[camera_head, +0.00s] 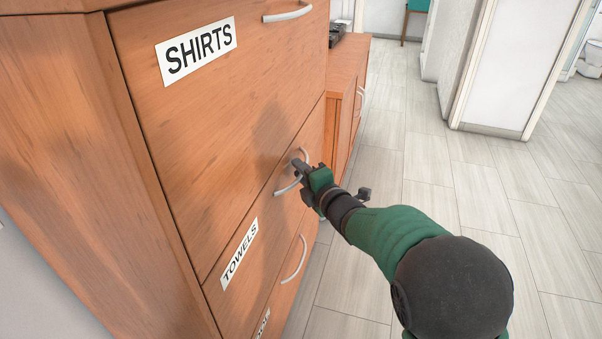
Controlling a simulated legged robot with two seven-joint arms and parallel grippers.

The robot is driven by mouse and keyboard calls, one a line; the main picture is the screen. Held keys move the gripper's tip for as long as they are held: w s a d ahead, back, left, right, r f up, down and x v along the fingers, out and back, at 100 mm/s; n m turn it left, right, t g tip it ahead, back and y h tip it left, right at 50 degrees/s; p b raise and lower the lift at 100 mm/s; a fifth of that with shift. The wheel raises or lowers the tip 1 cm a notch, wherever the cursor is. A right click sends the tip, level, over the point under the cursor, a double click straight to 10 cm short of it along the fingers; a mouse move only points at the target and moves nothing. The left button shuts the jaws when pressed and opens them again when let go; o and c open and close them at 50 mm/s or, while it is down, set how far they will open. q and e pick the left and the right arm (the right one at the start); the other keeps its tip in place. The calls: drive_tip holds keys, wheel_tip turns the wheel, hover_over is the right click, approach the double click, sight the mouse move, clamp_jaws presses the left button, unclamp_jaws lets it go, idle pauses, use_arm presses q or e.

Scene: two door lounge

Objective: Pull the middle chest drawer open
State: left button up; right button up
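A wooden chest (95,150) fills the left of the head view. Its top drawer (215,110) is labelled SHIRTS. The middle drawer (250,222) is labelled TOWELS and sits flush with the chest front. Its curved metal handle (287,188) is partly hidden behind my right gripper (300,168). The gripper's fingers are at the handle, and they look to be at or around its middle. I cannot tell whether they are closed on it. My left gripper is not in view.
The lower drawer has its own handle (295,262) and a partly cut-off label. A lower wooden cabinet (345,85) stands beyond the chest. The pale plank floor (480,190) to the right is clear up to a white wall section (515,70).

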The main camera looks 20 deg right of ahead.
drive_tip(key=shift+d, duration=0.15)
clamp_jaws()
drive_tip(key=shift+f, duration=0.15)
idle(1.0)
